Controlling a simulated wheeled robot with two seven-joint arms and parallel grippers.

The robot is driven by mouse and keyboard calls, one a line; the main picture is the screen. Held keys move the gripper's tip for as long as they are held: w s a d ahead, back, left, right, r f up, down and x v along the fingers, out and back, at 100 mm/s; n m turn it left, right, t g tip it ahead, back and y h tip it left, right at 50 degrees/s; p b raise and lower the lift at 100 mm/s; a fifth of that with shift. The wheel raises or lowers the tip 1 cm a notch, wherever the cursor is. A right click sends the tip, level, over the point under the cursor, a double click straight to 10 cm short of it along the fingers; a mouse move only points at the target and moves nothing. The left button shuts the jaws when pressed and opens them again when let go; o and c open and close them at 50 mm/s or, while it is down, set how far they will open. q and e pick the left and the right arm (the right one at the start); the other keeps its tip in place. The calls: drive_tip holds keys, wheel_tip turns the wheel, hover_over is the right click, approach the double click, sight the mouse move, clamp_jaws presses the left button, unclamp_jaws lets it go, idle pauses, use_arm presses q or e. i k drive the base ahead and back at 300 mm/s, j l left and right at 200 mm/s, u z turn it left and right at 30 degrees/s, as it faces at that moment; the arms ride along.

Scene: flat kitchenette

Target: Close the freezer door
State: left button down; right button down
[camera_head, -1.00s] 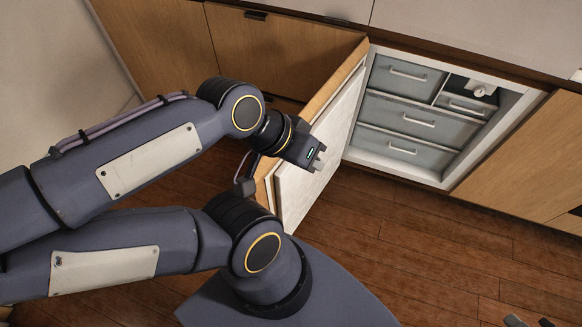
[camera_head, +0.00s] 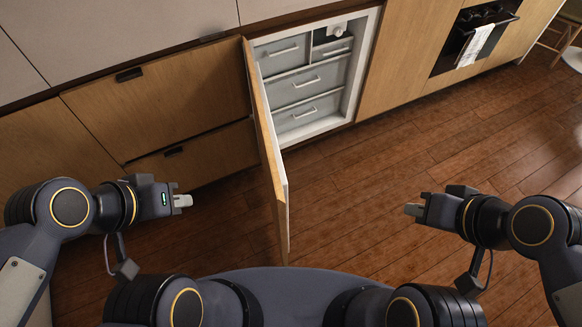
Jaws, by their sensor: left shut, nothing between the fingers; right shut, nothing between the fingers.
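The freezer door (camera_head: 262,130) stands wide open, hinged at the left side of the freezer (camera_head: 368,70) and swung out toward me, seen nearly edge-on. Its outer side is wood and its inner side is pale. The freezer's grey drawers (camera_head: 305,85) are in view and pushed in. My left gripper (camera_head: 187,201) is shut and empty, left of the door on its wooden outer side, apart from it. My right gripper (camera_head: 408,210) is shut and empty, to the right of the door over the floor, also apart from it.
Wooden drawers (camera_head: 160,100) line the wall left of the freezer. A wooden panel (camera_head: 405,50) and an oven (camera_head: 475,35) with a towel (camera_head: 482,42) are to its right. A stool (camera_head: 560,35) stands at far right. The wooden floor (camera_head: 350,165) right of the door is clear.

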sight(275, 177)
drive_tip(key=k+j, duration=0.55)
drive_tip(key=j, duration=0.15)
drive_tip(key=i+j+z, duration=0.3)
drive_tip(key=j, duration=0.35)
